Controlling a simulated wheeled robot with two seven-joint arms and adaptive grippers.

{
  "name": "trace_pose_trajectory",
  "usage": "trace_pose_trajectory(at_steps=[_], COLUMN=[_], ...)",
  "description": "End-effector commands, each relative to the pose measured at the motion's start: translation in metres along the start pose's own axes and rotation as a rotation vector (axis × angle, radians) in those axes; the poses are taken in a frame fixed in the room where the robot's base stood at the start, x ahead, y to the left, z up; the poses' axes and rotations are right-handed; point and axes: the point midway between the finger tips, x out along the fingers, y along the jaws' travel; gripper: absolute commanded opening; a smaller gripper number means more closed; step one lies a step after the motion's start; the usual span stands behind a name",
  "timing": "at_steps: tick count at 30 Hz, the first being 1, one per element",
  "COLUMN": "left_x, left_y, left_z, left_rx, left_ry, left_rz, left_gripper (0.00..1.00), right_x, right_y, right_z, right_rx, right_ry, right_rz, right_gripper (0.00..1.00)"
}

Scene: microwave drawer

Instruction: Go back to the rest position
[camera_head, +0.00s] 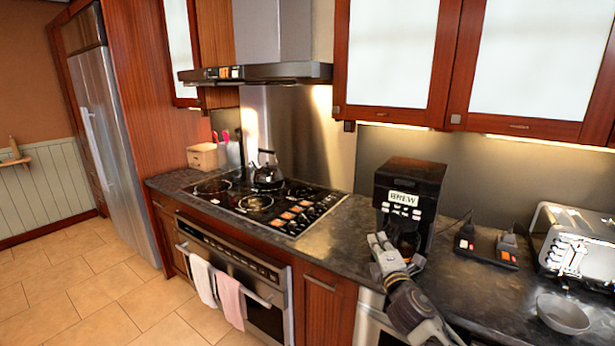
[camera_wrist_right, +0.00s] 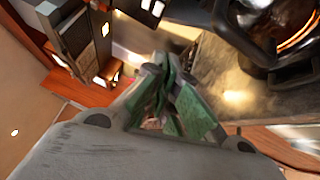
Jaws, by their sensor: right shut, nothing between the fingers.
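My right gripper (camera_head: 383,245) is in front of the black coffee machine (camera_head: 412,180) on the counter, its arm coming in from the bottom of the head view. In the right wrist view the gripper's fingers (camera_wrist_right: 165,75) are together with nothing between them. The coffee machine's glass pot (camera_wrist_right: 285,25) shows at the top right of that view, apart from the fingertips. Part of the pot is hidden behind the gripper in the head view. My left gripper is not in view.
A dark stone counter (camera_head: 350,225) runs along the wall. A stove with a kettle (camera_head: 266,172) is to the left. A power strip (camera_head: 485,247), a toaster (camera_head: 575,240) and a grey bowl (camera_head: 564,313) are to the right. Open tiled floor (camera_head: 90,290) lies at the left.

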Motion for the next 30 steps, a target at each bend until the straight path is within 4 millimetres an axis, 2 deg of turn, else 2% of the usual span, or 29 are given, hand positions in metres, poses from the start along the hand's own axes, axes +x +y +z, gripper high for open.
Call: trace_pose_trajectory(at_steps=[3, 8, 17, 24, 30], left_x=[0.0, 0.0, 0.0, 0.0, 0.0], left_y=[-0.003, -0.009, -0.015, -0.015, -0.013], left_z=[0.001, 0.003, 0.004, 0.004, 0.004], left_rx=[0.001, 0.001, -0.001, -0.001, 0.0], left_ry=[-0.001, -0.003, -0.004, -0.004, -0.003], left_rz=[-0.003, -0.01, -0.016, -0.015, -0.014], left_gripper=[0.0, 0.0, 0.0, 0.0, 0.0], right_x=[-0.019, -0.046, -0.108, -0.167, -0.221], right_y=[-0.025, -0.057, -0.115, -0.156, -0.183], right_z=[-0.002, -0.004, -0.01, -0.018, -0.025], right_rx=[0.139, 0.316, 0.625, 0.848, 1.017], right_ry=[-0.035, -0.09, -0.215, -0.336, -0.454], right_rz=[-0.087, -0.205, -0.435, -0.624, -0.782], right_gripper=[0.0, 0.0, 0.0, 0.0, 0.0])
